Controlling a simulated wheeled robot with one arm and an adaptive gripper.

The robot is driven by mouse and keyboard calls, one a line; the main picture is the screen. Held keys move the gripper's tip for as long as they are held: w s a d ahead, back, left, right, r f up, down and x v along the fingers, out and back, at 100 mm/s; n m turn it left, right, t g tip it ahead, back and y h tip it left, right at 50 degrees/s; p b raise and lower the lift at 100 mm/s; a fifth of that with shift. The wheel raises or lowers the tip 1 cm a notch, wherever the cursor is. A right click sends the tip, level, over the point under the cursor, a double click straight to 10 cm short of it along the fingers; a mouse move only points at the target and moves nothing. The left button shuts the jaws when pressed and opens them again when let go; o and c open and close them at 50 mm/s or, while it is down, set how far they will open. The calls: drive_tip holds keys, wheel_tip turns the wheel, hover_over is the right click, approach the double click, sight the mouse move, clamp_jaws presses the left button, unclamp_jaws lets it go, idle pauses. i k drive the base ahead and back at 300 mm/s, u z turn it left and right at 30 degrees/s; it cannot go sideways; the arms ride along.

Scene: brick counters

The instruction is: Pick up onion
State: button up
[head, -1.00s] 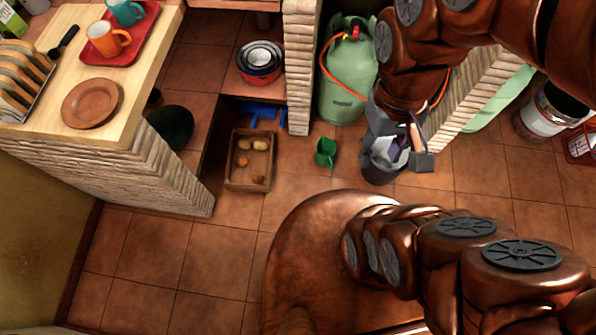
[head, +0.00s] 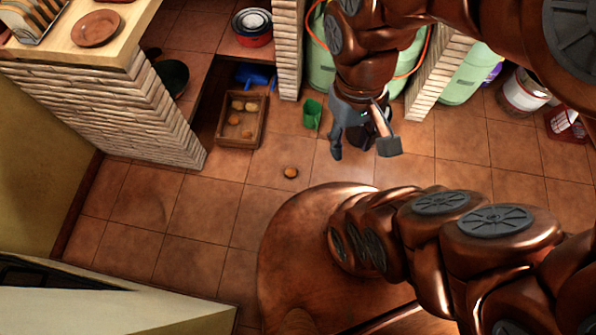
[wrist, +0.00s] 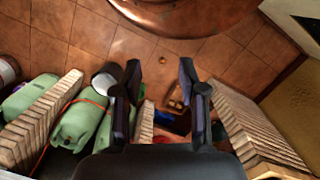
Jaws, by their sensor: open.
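A small orange-brown round thing, seemingly the onion (head: 291,172), lies alone on the tiled floor in the head view, just beyond my base.
Brick counters (head: 110,105) stand left and behind. A white bucket (head: 525,92) is at the right. The floor around the onion is clear, except for my base in front.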

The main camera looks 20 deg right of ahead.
sight(291, 171)
drive_tip(key=k, duration=0.25)
drive_tip(key=u, duration=0.4)
drive_tip(key=i, duration=0.2)
drive_tip(key=u, duration=1.8)
drive_tip(key=i, duration=0.35)
drive_tip(key=z, duration=1.35)
